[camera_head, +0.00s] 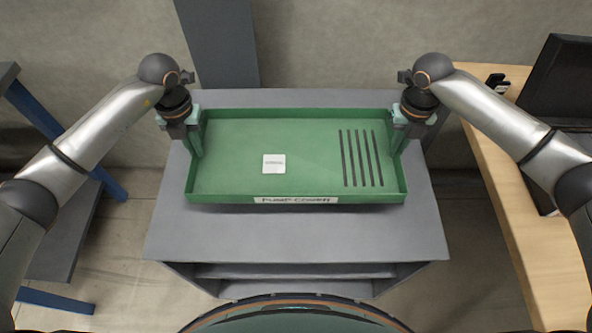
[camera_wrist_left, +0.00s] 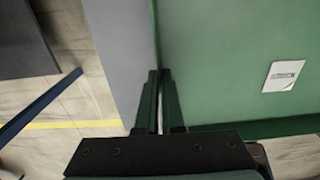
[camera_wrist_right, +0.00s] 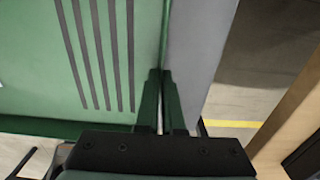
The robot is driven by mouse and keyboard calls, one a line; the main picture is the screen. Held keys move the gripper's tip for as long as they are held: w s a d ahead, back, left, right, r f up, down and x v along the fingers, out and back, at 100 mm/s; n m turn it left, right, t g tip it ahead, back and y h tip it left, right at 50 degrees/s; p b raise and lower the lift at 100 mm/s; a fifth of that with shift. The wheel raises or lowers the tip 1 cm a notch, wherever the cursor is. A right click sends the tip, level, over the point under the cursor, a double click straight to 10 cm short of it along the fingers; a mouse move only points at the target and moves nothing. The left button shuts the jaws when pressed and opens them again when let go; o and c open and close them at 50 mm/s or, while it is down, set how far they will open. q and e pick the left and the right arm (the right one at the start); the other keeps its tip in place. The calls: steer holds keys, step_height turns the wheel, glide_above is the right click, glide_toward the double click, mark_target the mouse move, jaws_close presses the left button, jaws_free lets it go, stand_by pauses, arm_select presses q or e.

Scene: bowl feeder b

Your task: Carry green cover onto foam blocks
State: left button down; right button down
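The green cover (camera_head: 230,140) is a shallow, walled, tray-like piece with dark slots at its right and a label on its front wall. It lies level over the grey table; I cannot tell whether it touches the top. My left gripper (camera_head: 197,152) is shut on its left wall, and the wall runs between the fingers in the left wrist view (camera_wrist_left: 160,105). My right gripper (camera_head: 398,150) is shut on its right wall, as the right wrist view (camera_wrist_right: 160,105) also shows. No foam blocks are visible.
The grey table (camera_head: 300,235) has bare top in front of the cover and a shelf below. A wooden desk (camera_head: 505,190) with a dark monitor (camera_head: 562,85) stands at the right. A grey bench with blue legs (camera_head: 45,125) stands at the left. A white label (camera_head: 274,164) lies on the cover.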

mark_target(200, 160)
stand_by(0.5)
